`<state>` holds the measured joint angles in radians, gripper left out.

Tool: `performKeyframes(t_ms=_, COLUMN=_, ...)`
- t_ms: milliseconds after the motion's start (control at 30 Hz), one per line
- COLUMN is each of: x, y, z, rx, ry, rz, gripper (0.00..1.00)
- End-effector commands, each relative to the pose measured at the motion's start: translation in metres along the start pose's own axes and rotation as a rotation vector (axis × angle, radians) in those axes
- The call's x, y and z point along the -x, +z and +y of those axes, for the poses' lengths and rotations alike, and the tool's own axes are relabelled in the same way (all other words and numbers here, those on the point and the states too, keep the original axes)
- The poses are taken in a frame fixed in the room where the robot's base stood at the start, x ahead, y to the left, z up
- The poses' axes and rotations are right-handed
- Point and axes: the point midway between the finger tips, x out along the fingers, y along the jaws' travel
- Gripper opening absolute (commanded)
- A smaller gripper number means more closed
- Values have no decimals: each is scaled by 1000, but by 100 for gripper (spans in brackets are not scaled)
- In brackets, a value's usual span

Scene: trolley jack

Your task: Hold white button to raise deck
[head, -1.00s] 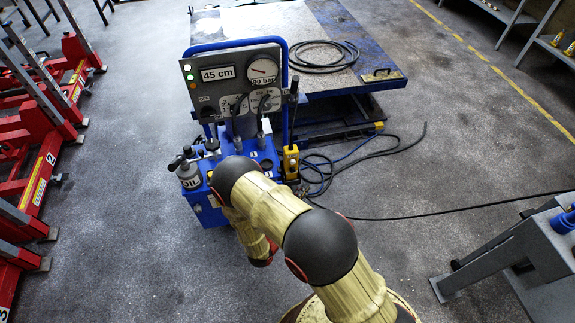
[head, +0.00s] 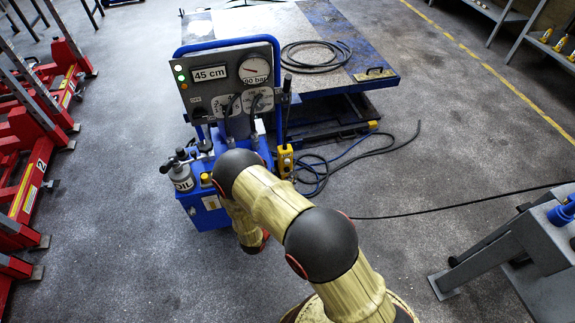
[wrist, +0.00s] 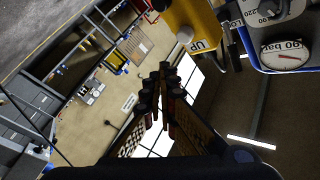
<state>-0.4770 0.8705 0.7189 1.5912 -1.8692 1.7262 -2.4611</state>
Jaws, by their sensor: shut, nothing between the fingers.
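The yellow control pendant (head: 285,161) hangs at the right side of the blue pump cart. In the wrist view the pendant (wrist: 205,22) is close, marked "UP", with a small white button (wrist: 185,34) at its edge. My gripper (wrist: 166,84) is shut and empty, its fingertips apart from the button in the picture and below-left of it; the exact gap cannot be told. In the head view my arm hides the gripper. The lift deck (head: 225,24) is low behind the cart, and the display (head: 210,74) reads 45 cm.
A round gauge (head: 255,67) is beside the display. Coiled black hose (head: 317,57) lies on the deck, and hoses (head: 345,160) lie on the floor. Red racks (head: 40,140) stand left, a grey bench (head: 510,240) right. Floor between pump cart and bench is mostly clear.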

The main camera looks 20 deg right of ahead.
Motion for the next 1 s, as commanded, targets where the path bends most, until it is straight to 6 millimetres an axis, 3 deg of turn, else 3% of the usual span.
performKeyframes(t_ms=400, x=-23, y=16, z=-17, rx=-1, ry=-1, rz=1, gripper=0)
performKeyframes(t_ms=1000, x=-24, y=17, z=-18, rx=-1, ry=-1, rz=1, gripper=0)
